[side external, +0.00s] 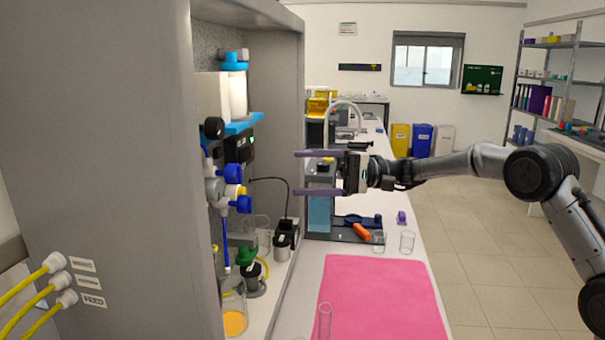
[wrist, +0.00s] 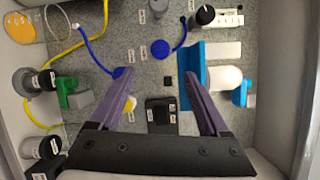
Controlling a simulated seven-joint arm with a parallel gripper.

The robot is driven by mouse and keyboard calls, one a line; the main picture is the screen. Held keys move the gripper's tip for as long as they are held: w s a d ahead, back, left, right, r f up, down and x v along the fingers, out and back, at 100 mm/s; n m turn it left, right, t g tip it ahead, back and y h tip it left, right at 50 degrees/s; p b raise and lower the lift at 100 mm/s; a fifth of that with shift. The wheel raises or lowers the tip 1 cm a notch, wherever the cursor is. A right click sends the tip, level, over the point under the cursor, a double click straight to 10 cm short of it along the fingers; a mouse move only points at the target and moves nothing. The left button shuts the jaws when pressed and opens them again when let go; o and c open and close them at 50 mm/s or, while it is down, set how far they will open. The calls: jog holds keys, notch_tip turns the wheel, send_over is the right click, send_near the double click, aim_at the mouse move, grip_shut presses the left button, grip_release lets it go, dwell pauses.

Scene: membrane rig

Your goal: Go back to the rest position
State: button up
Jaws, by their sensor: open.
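My gripper (side external: 298,173) is raised in front of the open side of the grey rig cabinet (side external: 275,85), with its two purple fingers spread apart and nothing between them. In the wrist view my gripper (wrist: 158,70) points at the rig's back panel (wrist: 148,70), its fingers wide apart. The valve with blue knobs (side external: 232,173) is left of the fingertips, clear of them. In the wrist view a blue knob (wrist: 160,48) and a blue bracket (wrist: 192,65) lie beyond the fingers. How far the fingertips are from the panel is hard to tell.
A beaker with orange contents (side external: 234,318) is inside the cabinet. Yellow hoses (side external: 38,285) enter the cabinet wall.

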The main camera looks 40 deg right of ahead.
jog(key=s+a+r+n+g, duration=0.25)
jog(key=s+a+r, duration=0.25)
jog(key=s+r, duration=0.25)
jog(key=s+a+f+n+h, duration=0.1)
jog(key=s+a+n+h, duration=0.2)
jog(key=s, duration=1)
jog(key=s+d+f+h, duration=0.4)
jog(key=s+f+h, duration=0.4)
jog(key=s, duration=0.4)
jog(key=s+d+f+h, duration=0.3)
jog(key=d+f, duration=0.3)
jog(key=s+d+f+h, duration=0.3)
jog(key=d+f, duration=0.4)
jog(key=shift+s+n+t, duration=0.35)
jog(key=shift+n, duration=0.1)
